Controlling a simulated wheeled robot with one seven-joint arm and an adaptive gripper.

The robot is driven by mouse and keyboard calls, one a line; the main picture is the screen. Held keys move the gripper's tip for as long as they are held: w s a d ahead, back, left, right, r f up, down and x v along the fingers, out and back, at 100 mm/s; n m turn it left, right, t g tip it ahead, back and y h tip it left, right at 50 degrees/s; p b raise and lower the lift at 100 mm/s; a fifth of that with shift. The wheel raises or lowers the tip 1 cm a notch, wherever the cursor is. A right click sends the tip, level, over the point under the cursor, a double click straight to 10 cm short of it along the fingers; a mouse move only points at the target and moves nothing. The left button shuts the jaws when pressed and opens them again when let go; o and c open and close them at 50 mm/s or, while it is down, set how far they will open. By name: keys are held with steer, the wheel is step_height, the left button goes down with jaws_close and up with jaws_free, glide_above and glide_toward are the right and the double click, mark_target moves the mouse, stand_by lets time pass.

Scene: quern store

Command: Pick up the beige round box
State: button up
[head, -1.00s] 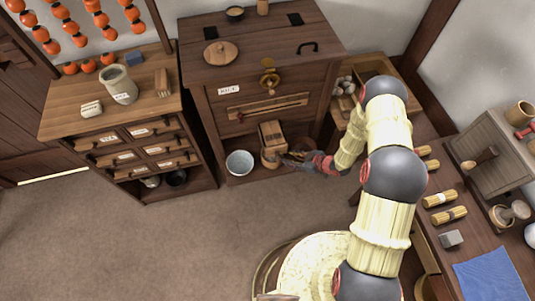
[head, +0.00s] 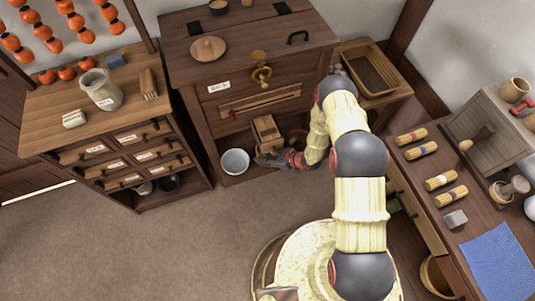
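My gripper (head: 268,159) is low in the open bottom bay of the large dark wooden cabinet. It is in front of a small upright wooden box (head: 266,129) and just right of a pale bucket (head: 235,161). The gripper is small and dark here, and I cannot tell whether its fingers are open or shut, or hold anything. I cannot make out the beige round box for certain. A small tan surface (head: 264,148) shows between the wooden box and the gripper. It may be part of the round box, mostly hidden by the gripper.
The cabinet (head: 197,130) has side walls and a drawer front above the bay. A drawer chest (head: 60,110) stands left. A bench with a blue cloth (head: 497,262) and several straw bundles is at right. A round millstone-like base (head: 300,250) is below my arm. Floor at left is clear.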

steer(key=c, duration=0.3)
jaws_close()
stand_by(0.6)
